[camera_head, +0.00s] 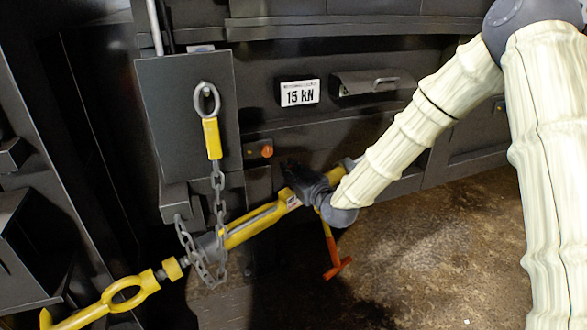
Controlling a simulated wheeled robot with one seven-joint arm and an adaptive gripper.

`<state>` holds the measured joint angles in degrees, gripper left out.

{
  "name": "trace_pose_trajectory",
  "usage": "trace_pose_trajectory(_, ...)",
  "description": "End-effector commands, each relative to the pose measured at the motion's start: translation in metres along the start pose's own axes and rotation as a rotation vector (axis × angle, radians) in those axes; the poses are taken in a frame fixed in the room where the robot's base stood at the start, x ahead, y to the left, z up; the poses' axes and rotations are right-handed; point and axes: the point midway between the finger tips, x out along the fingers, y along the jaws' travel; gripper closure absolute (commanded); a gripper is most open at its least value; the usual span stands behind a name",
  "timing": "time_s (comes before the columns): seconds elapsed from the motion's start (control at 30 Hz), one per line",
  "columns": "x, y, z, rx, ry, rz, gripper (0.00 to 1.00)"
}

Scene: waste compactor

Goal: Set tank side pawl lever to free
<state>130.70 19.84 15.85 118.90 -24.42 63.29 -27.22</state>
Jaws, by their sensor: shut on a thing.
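A yellow ratchet tensioner (250,225) runs diagonally along the front of the dark tank, with a yellow hook and ring (125,295) at its lower left end. A handle with an orange-red T-shaped end (336,267) hangs down below its right part. My gripper (300,185), dark, reaches in from the right and is shut at the right part of the tensioner. The fingertips are dark against the dark tank, and what lies between them is hidden. I cannot make out the tank side pawl lever or its setting.
A grey chain (218,190) hangs from a ring with a yellow link (211,138) and loops around the tensioner. An orange knob (266,151) and a "15 kN" label (299,92) are on the tank face. Bare concrete floor (430,260) is open at lower right.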

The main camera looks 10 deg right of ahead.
Motion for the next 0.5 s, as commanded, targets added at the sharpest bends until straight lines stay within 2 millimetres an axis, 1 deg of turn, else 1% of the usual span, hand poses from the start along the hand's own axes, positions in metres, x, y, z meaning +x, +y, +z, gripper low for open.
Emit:
trace_pose_trajectory(0.03, 0.0002, 0.0024, -0.0027, 0.022, -0.001, -0.001, 1.0)
trace_pose_trajectory(0.23, 0.0, 0.0066, -0.0015, 0.081, -0.007, -0.006, 1.0)
trace_pose_trajectory(0.5, -0.0001, 0.0084, -0.0004, 0.099, -0.008, -0.007, 1.0)
